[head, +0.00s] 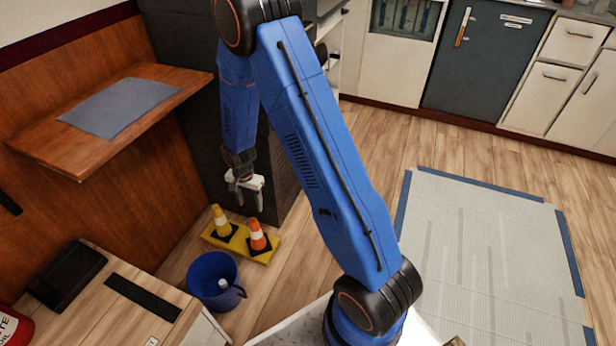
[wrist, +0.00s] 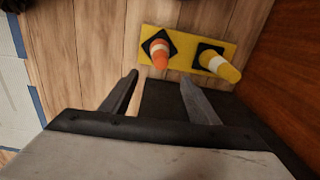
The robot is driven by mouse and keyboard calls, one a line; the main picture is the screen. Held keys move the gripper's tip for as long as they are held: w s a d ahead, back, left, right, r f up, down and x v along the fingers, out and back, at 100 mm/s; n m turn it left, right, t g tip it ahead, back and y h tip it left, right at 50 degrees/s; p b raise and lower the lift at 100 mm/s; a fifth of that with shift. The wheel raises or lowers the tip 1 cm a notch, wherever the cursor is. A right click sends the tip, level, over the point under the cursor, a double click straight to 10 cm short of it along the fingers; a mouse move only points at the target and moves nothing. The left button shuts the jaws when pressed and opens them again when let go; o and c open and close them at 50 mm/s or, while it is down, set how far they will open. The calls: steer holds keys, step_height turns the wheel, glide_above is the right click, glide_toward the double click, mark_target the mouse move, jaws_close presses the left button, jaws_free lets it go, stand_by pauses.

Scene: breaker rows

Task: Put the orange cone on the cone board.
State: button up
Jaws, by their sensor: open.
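The orange cone (head: 257,236), with a white band and a black base, stands upright on the yellow cone board (head: 229,246), at its right end in the head view. A yellow cone (head: 221,221) stands at the board's other end. In the wrist view the orange cone (wrist: 160,53) sits at the left on the board (wrist: 184,50), the yellow cone (wrist: 218,64) at the right. My gripper (head: 246,196) is open, pointing down, above and behind the board in the head view. Nothing is between its fingers (wrist: 160,78) and it is apart from the cones.
A blue bucket (head: 213,282) stands on the floor just in front of the board. A dark cabinet (head: 180,110) rises behind it. A wooden shelf (head: 150,125) with a grey mat juts from the left wall. Open floor and a taped white sheet (head: 485,255) lie to the right.

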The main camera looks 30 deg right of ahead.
steer(key=s+d+r+n+t, duration=0.15)
steer(key=s+r, duration=0.25)
steer(key=r, duration=0.5)
steer(key=s+d+r+n, duration=0.2)
steer(key=s+r, duration=0.1)
steer(key=r, duration=0.7)
steer(key=s+d+r+n+t, duration=0.15)
steer(key=s+r, duration=0.25)
steer(key=r, duration=0.5)
steer(key=s+d+r+n, duration=0.1)
steer(key=s+r, duration=0.3)
steer(key=s, duration=0.3)
steer(key=s+d+r+n+t, duration=0.1)
steer(key=s+r, duration=0.3)
steer(key=s, duration=0.4)
steer(key=s+d+r+n, duration=0.1)
steer(key=s+r+n, duration=0.2)
steer(key=s+r, duration=0.2)
steer(key=shift+s+t, duration=0.3)
steer(key=shift+s, duration=1.35)
